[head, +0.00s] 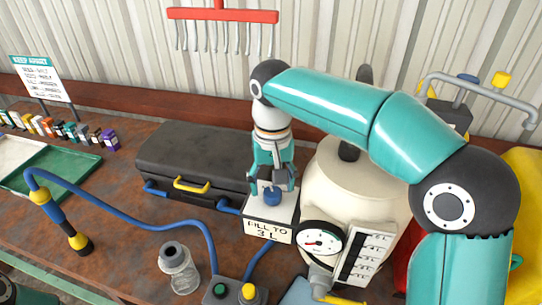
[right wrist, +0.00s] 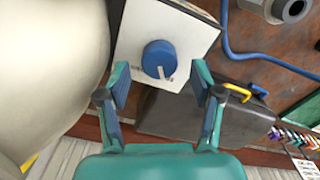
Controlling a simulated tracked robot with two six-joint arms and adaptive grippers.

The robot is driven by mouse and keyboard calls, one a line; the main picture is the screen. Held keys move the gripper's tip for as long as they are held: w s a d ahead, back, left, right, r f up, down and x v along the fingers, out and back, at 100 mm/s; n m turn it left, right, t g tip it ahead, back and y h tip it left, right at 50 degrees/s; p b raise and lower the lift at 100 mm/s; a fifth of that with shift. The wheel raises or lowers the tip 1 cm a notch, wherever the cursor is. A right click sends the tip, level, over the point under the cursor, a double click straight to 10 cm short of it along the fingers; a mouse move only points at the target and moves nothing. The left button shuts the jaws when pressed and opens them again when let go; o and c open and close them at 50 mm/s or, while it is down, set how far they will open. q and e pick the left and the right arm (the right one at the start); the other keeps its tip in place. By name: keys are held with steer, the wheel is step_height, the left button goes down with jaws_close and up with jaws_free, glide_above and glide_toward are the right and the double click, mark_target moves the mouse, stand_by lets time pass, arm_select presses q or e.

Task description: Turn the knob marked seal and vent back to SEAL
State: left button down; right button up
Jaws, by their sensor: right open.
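The blue knob (head: 272,196) sits on top of a white box (head: 286,212) whose front card reads "FILL TO 3 L". In the right wrist view the knob (right wrist: 158,54) is round, with a pale pointer mark toward the picture's bottom. Small lettering flanks the mark but is too small to read. My right gripper (head: 271,178) is open and points down over the knob. In the right wrist view its fingertips (right wrist: 161,74) are spread to either side of the knob, with visible gaps. I cannot tell its exact height above the knob. My left gripper is not in view.
A cream tank (head: 347,188) with a pressure gauge (head: 320,240) stands close right of the box. A black case (head: 190,160) lies behind left. A glass jar (head: 179,268), a blue hose (head: 140,215) and a green-and-yellow button box (head: 234,293) lie in front.

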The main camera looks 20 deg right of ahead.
mark_target(272, 191)
step_height(272, 191, up, 10)
stand_by(0.4)
steer(key=shift+r, duration=0.1)
